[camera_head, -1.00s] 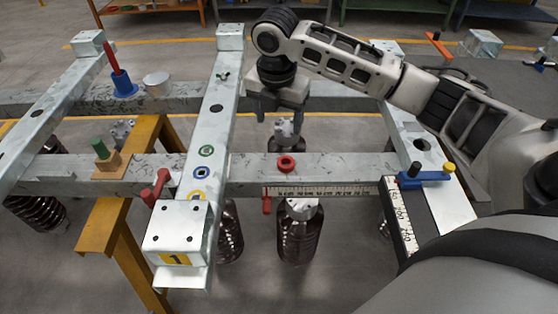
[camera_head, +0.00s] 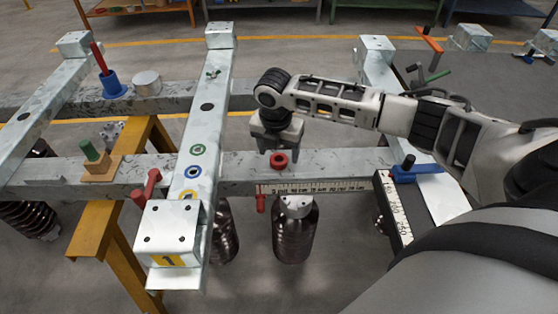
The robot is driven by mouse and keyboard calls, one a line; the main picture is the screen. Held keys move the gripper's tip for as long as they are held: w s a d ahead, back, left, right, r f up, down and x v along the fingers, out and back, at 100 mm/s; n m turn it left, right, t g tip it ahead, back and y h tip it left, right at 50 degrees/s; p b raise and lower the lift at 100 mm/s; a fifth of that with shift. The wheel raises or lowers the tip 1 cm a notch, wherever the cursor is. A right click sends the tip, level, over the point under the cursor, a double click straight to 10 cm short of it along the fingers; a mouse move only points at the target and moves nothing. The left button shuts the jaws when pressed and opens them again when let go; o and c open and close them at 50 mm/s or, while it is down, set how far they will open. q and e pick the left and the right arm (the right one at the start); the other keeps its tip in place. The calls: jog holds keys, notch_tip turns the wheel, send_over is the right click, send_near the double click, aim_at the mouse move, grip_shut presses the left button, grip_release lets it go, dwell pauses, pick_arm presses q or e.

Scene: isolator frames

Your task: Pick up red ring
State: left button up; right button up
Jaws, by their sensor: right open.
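The red ring (camera_head: 279,160) lies on the grey metal cross beam (camera_head: 340,162), right of the long pale beam. Its dark centre hole faces up. My right gripper (camera_head: 279,150) points down just behind and above the ring, with its fingers apart. The gripper appears empty. Whether the fingers touch the ring or the beam I cannot tell. My left gripper is out of the picture.
A long pale beam (camera_head: 206,107) with flat green and blue rings stands left of the gripper. A red-handled piece (camera_head: 147,187), a ruler strip (camera_head: 310,187) and a blue clamp (camera_head: 415,172) are nearby. Dark springs (camera_head: 294,235) hang below the beam.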

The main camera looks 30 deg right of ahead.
notch_tip(320, 180, down, 2)
jog(key=shift+w+d+f, duration=0.1)
jog(key=shift+d, duration=0.05)
jog(key=c, duration=1)
jog(key=shift+c, duration=0.3)
